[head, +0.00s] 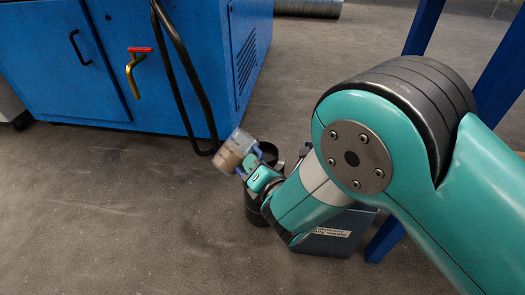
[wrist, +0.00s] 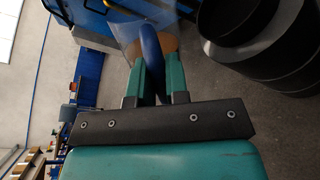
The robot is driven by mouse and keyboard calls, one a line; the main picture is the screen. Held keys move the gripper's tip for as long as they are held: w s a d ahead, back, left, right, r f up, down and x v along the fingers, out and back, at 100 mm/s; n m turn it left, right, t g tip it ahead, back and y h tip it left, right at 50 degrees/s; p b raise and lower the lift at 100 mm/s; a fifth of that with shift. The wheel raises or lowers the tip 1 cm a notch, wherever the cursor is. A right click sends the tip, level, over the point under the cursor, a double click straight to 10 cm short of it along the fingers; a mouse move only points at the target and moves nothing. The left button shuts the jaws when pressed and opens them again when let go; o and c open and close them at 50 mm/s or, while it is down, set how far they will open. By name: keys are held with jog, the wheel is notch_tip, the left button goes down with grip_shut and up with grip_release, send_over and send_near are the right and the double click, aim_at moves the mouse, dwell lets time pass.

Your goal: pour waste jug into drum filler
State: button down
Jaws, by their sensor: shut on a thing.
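The waste jug (head: 232,152) is translucent with brown liquid inside and a blue handle (wrist: 151,48). My gripper (head: 251,167) is shut on the handle; the teal fingers show on either side of it in the wrist view (wrist: 155,72). The jug is tilted and held in the air. A black round vessel (head: 256,209), which looks like the drum filler, stands on the floor partly behind my gripper. Its black rim (wrist: 225,50) shows at upper right in the wrist view, apart from the handle. The jug's mouth and any flow cannot be made out.
A blue cabinet (head: 105,60) with a red-handled brass valve (head: 139,70) and a hanging black hose (head: 186,70) stands behind. A dark blue box with a white label (head: 328,232) sits right of the vessel, partly behind my arm. Floor at left is clear.

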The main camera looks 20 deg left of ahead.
jog(key=shift+w+f+m+g+p, duration=0.1)
jog(key=shift+f+m+g+p, duration=0.15)
jog(key=shift+m, duration=0.3)
jog(key=shift+f+m+g+p, duration=0.15)
jog(key=shift+m+p, duration=0.1)
jog(key=shift+m, duration=0.3)
dwell(2.6)
jog(key=shift+w+d+f+m, duration=0.1)
jog(key=shift+f+m, duration=0.15)
jog(key=shift+m, duration=0.45)
dwell(1.9)
jog(key=shift+w+d+r+m+g+y+b, duration=0.15)
jog(key=shift+w+d+m+g+y+b, duration=0.15)
jog(key=shift+w+m+b, duration=0.25)
dwell(1.1)
